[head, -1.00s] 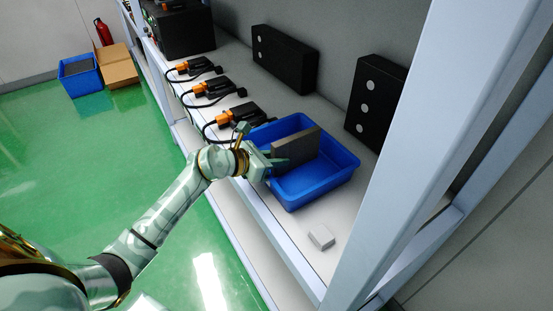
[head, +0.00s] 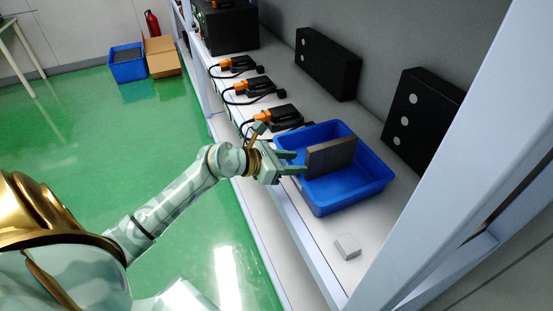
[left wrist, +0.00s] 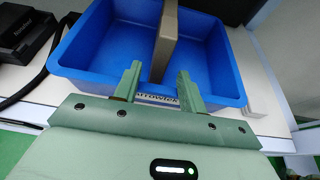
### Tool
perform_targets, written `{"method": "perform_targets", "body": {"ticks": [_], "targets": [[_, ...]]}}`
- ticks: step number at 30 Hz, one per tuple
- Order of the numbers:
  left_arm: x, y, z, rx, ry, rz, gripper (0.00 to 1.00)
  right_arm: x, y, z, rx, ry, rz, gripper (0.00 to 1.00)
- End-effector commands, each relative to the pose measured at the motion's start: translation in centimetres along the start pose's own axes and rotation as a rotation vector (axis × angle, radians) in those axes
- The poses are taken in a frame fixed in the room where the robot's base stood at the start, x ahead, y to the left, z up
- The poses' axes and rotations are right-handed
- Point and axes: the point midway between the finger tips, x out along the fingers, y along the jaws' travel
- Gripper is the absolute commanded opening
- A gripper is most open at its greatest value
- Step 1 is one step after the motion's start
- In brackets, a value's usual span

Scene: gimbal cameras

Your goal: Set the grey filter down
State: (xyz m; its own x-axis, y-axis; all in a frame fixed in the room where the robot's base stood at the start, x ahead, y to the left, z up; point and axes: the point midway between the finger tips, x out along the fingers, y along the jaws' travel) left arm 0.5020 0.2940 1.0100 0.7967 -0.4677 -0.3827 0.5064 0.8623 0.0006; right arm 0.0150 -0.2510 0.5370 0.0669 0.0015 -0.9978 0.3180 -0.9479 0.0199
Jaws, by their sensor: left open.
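The grey filter (head: 331,156) is a flat slab standing on edge inside the blue bin (head: 362,189), tilted slightly. It also shows in the left wrist view (left wrist: 167,40), inside the blue bin (left wrist: 82,62). My left gripper (head: 301,162) is open at the bin's near left rim, with its fingertips just short of the filter's near edge. In the left wrist view the two fingers (left wrist: 158,76) are spread apart, with the filter's near end seen between and beyond them. My right gripper is not in view.
Black devices with orange plugs and cables (head: 278,117) lie left of the bin on the shelf. Black boxes (head: 328,64) stand behind. A small pale block (head: 347,246) lies in front. A grey post (head: 440,150) rises at right.

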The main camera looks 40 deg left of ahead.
Motion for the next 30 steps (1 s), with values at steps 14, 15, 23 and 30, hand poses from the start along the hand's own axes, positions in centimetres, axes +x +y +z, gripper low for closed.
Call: {"method": "perform_targets", "body": {"ticks": [14, 15, 23, 30], "targets": [[-6.1, 0.0, 0.0, 0.0, -0.001, -0.001, 0.41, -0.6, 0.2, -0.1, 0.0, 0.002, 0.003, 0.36], [-6.1, 0.0, 0.0, -0.001, -0.001, -0.001, 0.41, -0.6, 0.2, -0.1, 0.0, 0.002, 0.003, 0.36], [-6.0, -0.5, 0.4, -0.023, -0.031, -0.004, 0.41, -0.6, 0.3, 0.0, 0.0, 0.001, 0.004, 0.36], [-7.1, -3.8, 5.7, -0.427, -0.444, 0.018, 0.41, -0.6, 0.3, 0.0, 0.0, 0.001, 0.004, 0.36]]}}
